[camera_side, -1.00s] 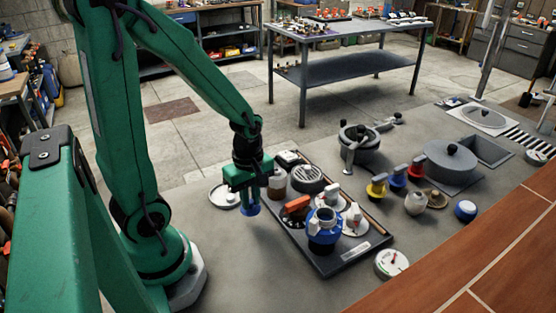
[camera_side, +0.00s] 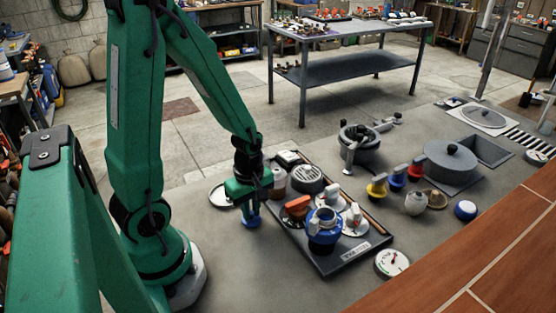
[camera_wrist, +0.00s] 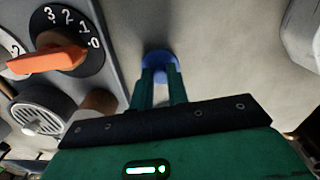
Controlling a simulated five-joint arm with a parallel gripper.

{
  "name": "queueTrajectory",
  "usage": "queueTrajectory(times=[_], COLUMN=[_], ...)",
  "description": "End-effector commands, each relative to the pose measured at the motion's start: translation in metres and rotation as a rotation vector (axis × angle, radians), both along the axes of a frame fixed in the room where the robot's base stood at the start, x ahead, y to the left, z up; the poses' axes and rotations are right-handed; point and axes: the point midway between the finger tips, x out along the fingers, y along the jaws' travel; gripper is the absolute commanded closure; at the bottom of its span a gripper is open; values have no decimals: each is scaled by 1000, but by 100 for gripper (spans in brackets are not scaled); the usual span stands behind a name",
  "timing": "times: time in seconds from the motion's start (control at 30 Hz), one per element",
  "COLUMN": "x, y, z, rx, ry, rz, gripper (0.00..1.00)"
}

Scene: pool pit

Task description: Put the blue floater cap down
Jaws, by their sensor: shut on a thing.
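My green gripper (camera_side: 247,207) points down beside the left edge of the dark tray (camera_side: 325,271). Its jaws are shut on the blue floater cap (camera_side: 251,222), which shows below the fingertips, at or very close to the grey floor; I cannot tell if it touches. In the wrist view the cap (camera_wrist: 160,60) sits between the fingertips of my gripper (camera_wrist: 160,78), partly hidden by them.
A dial with an orange handle (camera_wrist: 47,60) is close to the left in the wrist view. A white round lid (camera_side: 224,194) lies behind my gripper. A pressure gauge (camera_side: 392,263) lies right of the tray. Grey floor in front of my gripper is bare.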

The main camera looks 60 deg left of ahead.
Motion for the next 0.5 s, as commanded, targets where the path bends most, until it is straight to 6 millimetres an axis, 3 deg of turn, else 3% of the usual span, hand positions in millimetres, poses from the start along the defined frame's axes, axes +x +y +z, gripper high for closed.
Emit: queueTrajectory(times=[0.33, 0.37, 0.4, 0.47, 0.5], x=[0, 0, 0, 0, 0], y=[0, 0, 0, 0, 0], z=[-3, -3, -3, -3, -3], rx=[0, 0, 0, 0, 0], ry=[0, 0, -1, -1, -1], rz=[0, 0, 0, 0, 0], gripper=[100, 82, 74, 62, 62])
